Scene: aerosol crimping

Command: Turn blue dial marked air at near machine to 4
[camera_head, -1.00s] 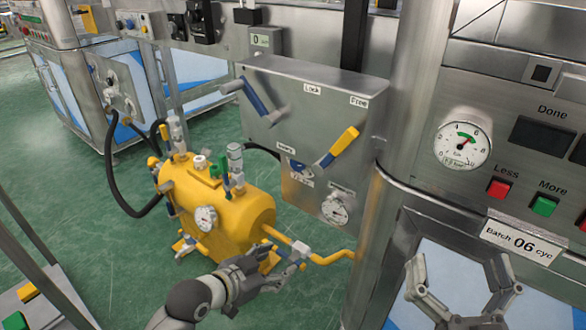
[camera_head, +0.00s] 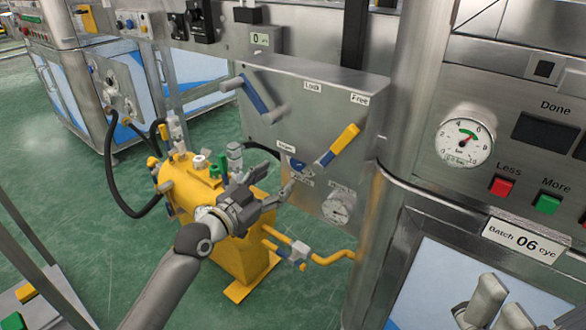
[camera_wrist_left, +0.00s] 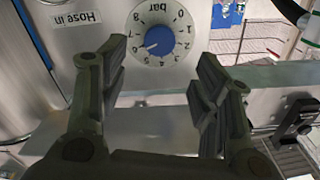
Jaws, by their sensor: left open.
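The blue dial (camera_wrist_left: 159,41) sits on a round white scale marked bar, upside down in the left wrist view; its white mark points to the lower left there. In the head view a small blue part (camera_head: 295,164) shows on the grey machine box, its label too small to read. My left gripper (camera_head: 284,186) is open just in front of it. In the wrist view its fingers (camera_wrist_left: 155,85) are apart below the dial, with nothing between them. My right gripper (camera_head: 505,303) is at the bottom right, cut by the frame edge.
The yellow tank (camera_head: 245,262) is partly behind my left arm. A larger gauge (camera_head: 466,135) and red (camera_head: 502,186) and green (camera_head: 546,204) buttons are at the right.

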